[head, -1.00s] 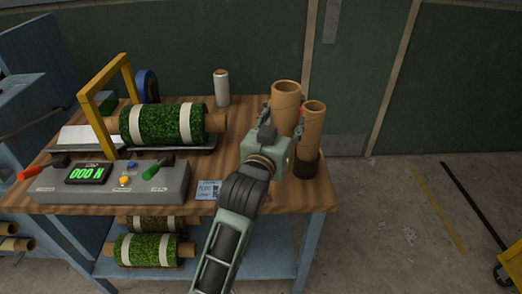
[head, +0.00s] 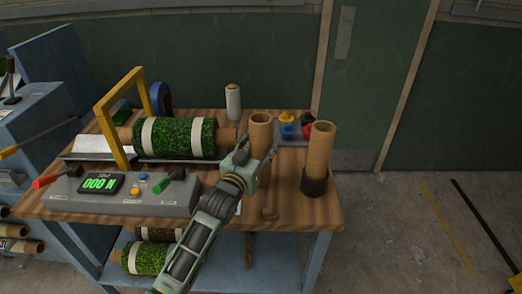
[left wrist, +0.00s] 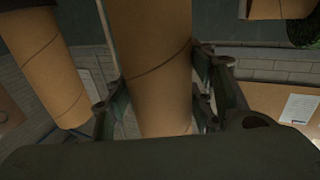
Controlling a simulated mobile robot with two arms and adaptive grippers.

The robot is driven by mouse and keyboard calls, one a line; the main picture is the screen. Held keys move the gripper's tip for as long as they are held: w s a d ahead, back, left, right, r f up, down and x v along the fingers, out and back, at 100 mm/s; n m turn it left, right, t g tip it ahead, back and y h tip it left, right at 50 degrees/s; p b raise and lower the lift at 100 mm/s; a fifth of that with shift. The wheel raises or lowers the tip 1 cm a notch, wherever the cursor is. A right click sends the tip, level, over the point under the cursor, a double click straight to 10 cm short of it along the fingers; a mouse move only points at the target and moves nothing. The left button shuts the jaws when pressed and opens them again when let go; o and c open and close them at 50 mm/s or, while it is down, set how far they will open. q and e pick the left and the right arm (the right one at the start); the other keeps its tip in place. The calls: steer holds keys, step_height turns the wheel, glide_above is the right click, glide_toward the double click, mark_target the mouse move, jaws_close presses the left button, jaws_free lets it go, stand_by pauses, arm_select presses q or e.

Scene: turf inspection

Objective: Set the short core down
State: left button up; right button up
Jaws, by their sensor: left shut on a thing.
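A brown cardboard core (head: 261,133) is upright in my left gripper (head: 254,158), over the right part of the wooden bench (head: 300,207). The fingers are shut around it, one on each side, as the left wrist view (left wrist: 155,105) shows. The gripper hides its lower end, so I cannot tell whether it touches the bench. A second cardboard core (head: 321,148) stands in a dark round holder (head: 314,184) at the bench's right edge, apart from the held one. It also shows at the left of the left wrist view (left wrist: 45,65). My right gripper is not in view.
A turf-wrapped roll (head: 178,137) lies under a yellow frame (head: 107,128), behind a grey control box (head: 120,193) reading 000 N. A white roll (head: 233,102) and several small coloured things (head: 289,122) stand at the back. Bare wood lies between held core and holder.

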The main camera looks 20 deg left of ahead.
arm_select(q)
steer(key=shift+w+f, duration=0.1)
steer(key=shift+f, duration=0.85)
steer(key=shift+f, duration=0.15)
steer(key=o, duration=1.3)
steer(key=shift+o, duration=0.2)
steer(key=s+a+b, duration=0.1)
steer(key=s, duration=1.1)
steer(key=shift+a, duration=0.15)
